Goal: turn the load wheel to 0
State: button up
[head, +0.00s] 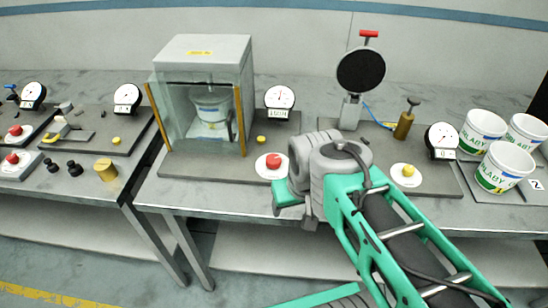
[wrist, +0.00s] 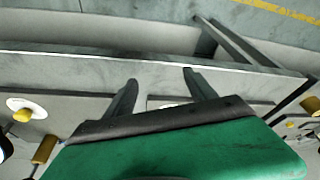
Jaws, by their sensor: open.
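I cannot tell for sure which part is the load wheel; no marking that names it is readable. In the head view, a red knob on a white disc (head: 271,166) stands in front of the clear-sided cabinet (head: 202,100). A yellow knob on a white disc (head: 407,171) stands on the right board. My gripper is open and empty; its two dark fingers show in the wrist view (wrist: 160,77), over the table's front edge. In the head view my wrist hides the middle of the table, and the fingers are not clearly seen.
A round dial (head: 279,97) stands beside the cabinet and another dial (head: 442,140) on the right board. A black disc on a stand (head: 361,71) and a brass cylinder (head: 404,124) stand behind. White tubs (head: 505,166) sit at right. A second table (head: 60,180) stands at left.

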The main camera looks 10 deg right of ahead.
aim_at(273, 161)
jog(key=u, duration=2.25)
jog(key=k, duration=0.75)
jog(key=z, duration=0.7)
jog(key=i, duration=1)
